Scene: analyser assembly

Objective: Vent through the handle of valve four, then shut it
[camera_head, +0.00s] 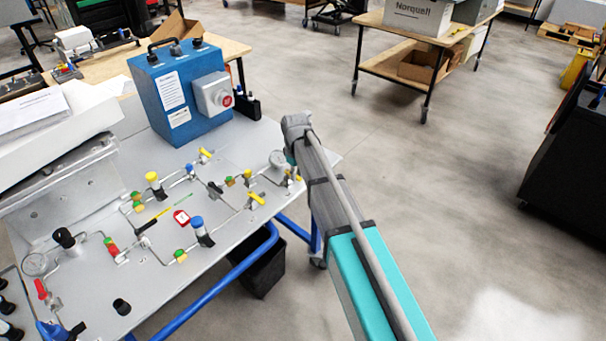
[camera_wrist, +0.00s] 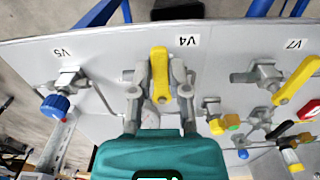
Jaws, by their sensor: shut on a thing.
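In the wrist view the yellow lever handle (camera_wrist: 159,72) of valve four stands upright in the picture, just left of the V4 label (camera_wrist: 188,41). The fingers of my gripper (camera_wrist: 160,82) are on both sides of the handle, closed on it. The teal gripper body hides what lies below the handle. In the head view my arm reaches to the right end of the panel, and I cannot make out the fingers or their hold there.
The V5 valve with a blue knob (camera_wrist: 55,106) is left of valve four. The V7 valve with a yellow handle (camera_wrist: 297,80) is right of it. A blue box (camera_head: 180,95) stands at the panel's back. Tubing and several other valves crowd the grey panel (camera_head: 235,155).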

